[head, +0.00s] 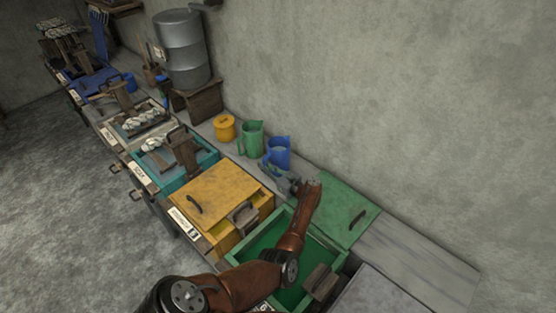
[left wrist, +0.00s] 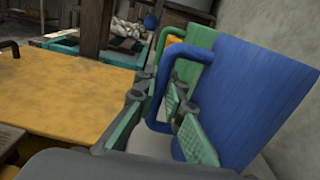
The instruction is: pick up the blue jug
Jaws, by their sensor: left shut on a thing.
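The blue jug (head: 277,153) is upright near the wall, at the right end of a short row on the back ledge. It fills the right of the left wrist view (left wrist: 258,88), its handle toward my gripper. My left gripper (head: 272,172) is at the jug's near side. In the left wrist view its green-padded fingers (left wrist: 162,108) are shut on the blue handle. Whether the jug's base touches the ledge is hidden behind the gripper. My right gripper is not in view.
A green jug (head: 251,139) stands close left of the blue one, with a yellow pot (head: 225,128) beyond. A yellow lidded box (head: 222,192) lies in front. A green open box (head: 290,262) is under my left arm. A green lid (head: 345,208) lies to the right.

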